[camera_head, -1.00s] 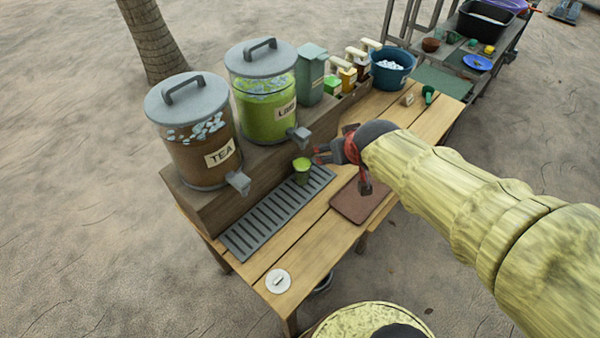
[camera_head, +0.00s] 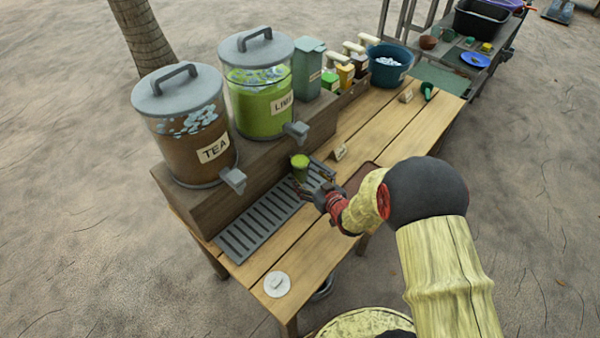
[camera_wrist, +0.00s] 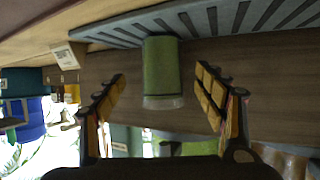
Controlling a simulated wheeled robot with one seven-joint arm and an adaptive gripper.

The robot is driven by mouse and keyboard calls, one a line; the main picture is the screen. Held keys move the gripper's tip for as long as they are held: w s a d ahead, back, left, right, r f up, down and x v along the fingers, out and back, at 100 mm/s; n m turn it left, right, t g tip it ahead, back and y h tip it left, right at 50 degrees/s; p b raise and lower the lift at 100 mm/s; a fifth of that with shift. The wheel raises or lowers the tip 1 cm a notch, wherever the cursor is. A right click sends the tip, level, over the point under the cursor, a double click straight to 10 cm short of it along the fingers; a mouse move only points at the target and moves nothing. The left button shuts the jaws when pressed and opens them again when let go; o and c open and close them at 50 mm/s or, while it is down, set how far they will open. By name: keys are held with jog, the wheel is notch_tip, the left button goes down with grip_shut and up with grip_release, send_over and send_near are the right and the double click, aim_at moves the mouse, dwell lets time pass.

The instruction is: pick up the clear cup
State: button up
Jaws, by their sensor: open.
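The clear cup (camera_head: 300,169) is filled with green drink and stands upright at the far end of the slotted drip tray (camera_head: 240,243), below the lime dispenser's spout. My gripper (camera_head: 311,180) is open beside it, its fingers pointing at the cup from the table's front side. In the wrist view, which looks upside down, the cup (camera_wrist: 162,68) is between the two spread fingers, with a gap on each side. The fingers do not appear to touch it.
The tea dispenser (camera_head: 185,125) and lime dispenser (camera_head: 262,90) stand on a wooden riser behind the tray. Their spouts overhang it. A small sign (camera_head: 339,152) stands right of the cup. A white disc (camera_head: 277,284) lies on the clear near tabletop.

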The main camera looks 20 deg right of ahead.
jog(key=b+x, duration=0.1)
jog(key=x, duration=0.1)
jog(key=shift+w+a+f, duration=0.1)
jog(key=shift+w+f, duration=0.1)
jog(key=b+x, duration=0.1)
jog(key=x, duration=0.1)
jog(key=b+x, duration=0.1)
jog(key=x, duration=0.2)
jog(key=shift+w+a+r, duration=0.15)
jog(key=shift+r, duration=0.05)
jog(key=c, duration=0.3)
jog(key=c, duration=1.3)
jog(key=shift+r, duration=0.1)
jog(key=shift+c, duration=0.7)
jog(key=shift+r, duration=0.1)
